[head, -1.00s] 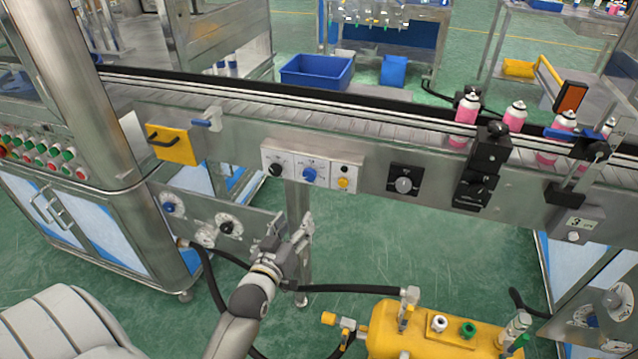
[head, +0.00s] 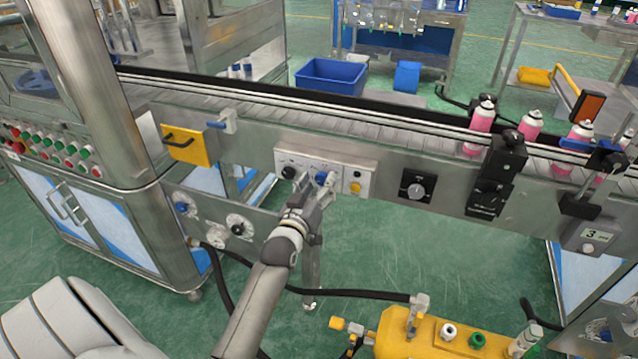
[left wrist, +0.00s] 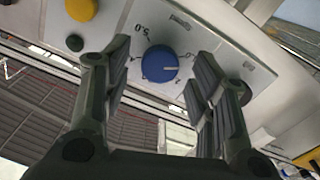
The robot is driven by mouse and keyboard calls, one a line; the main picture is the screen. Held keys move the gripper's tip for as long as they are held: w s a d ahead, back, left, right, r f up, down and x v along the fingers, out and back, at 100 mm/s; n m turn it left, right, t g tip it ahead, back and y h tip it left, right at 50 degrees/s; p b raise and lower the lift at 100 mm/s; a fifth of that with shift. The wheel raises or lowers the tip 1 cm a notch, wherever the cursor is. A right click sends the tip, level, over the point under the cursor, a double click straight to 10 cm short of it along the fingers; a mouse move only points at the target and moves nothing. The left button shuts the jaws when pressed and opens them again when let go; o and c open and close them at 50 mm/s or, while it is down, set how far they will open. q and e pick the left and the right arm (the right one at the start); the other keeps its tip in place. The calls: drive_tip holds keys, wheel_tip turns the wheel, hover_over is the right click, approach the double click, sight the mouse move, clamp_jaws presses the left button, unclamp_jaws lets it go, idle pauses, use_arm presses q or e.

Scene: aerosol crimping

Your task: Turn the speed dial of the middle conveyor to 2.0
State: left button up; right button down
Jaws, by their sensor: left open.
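A round blue dial (head: 321,178) sits on a light control panel (head: 366,168) on the front of the conveyor (head: 390,148). In the left wrist view the blue dial (left wrist: 160,63) has a white pointer line toward the picture's right. Scale marks ring it; one upside-down label looks like 5.0, the others are too small to read. My left gripper (head: 316,180) is in front of the panel at the dial. Its open fingers (left wrist: 160,85) lie on either side of the dial in the left wrist view, with gaps on both sides. My right gripper is out of view.
A black knob (head: 288,172) and a yellow button (head: 356,187) flank the blue dial. Pink cans (head: 481,128) stand on the belt. A yellow tank (head: 440,335) with hoses stands below.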

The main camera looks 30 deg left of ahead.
use_arm(q)
drive_tip(key=shift+w+a, duration=0.1)
drive_tip(key=shift+w, duration=0.3)
drive_tip(key=c, duration=1)
